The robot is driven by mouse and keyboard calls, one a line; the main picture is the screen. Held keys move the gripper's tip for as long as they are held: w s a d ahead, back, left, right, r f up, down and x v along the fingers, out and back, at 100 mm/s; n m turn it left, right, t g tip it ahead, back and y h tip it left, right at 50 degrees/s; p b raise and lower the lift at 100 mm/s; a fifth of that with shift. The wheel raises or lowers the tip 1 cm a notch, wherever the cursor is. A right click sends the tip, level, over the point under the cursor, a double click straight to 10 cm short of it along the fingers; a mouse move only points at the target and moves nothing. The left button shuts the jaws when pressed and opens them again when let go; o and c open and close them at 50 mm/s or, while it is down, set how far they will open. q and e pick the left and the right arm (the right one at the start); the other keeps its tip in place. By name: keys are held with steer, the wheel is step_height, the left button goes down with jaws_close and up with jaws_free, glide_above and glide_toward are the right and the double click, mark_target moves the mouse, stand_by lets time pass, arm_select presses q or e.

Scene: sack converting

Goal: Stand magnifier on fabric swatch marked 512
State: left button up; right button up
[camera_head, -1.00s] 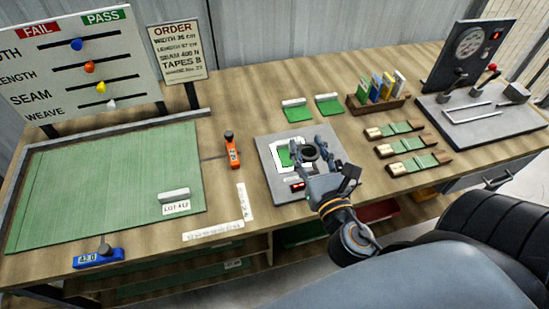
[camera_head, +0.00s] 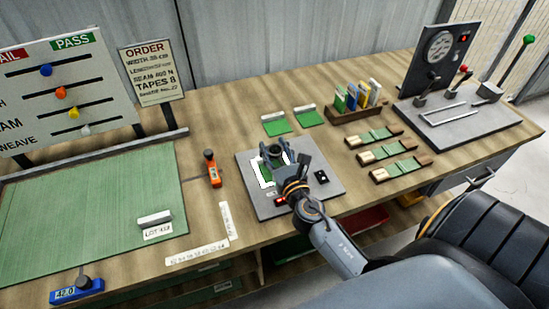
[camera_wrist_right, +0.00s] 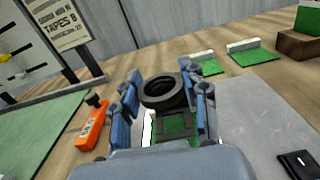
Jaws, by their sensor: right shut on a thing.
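The magnifier, a black ring-topped stand (camera_head: 272,152), is held between the fingers of my right gripper (camera_head: 275,158). In the right wrist view its dark round ring (camera_wrist_right: 165,90) sits between the two blue fingers (camera_wrist_right: 167,105), with a dark open frame below it. A green swatch in a white border (camera_head: 265,174) lies on the grey plate under the gripper; it also shows behind the magnifier in the wrist view (camera_wrist_right: 180,122). I cannot tell whether the magnifier touches it. Two green swatches with white tags (camera_head: 276,125) (camera_head: 309,116) lie behind the plate. No 512 mark is readable. My left gripper is out of view.
The grey plate (camera_head: 322,198) carries a small black block (camera_head: 321,177) at right. Strapped green samples (camera_head: 385,151) and a wooden rack (camera_head: 358,114) are to the right.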

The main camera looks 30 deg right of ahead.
mark_target(274, 162)
step_height(274, 162, down, 3)
steer(key=shift+r+b, duration=0.1)
steer(key=shift+b, duration=0.5)
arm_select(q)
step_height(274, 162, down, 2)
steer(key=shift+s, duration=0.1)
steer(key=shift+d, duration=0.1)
arm_select(e)
steer(key=shift+f, duration=0.2)
steer(key=o, duration=1.1)
steer(key=shift+r, duration=0.1)
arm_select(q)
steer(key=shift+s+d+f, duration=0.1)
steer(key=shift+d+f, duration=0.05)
arm_select(e)
steer(key=shift+o, duration=0.2)
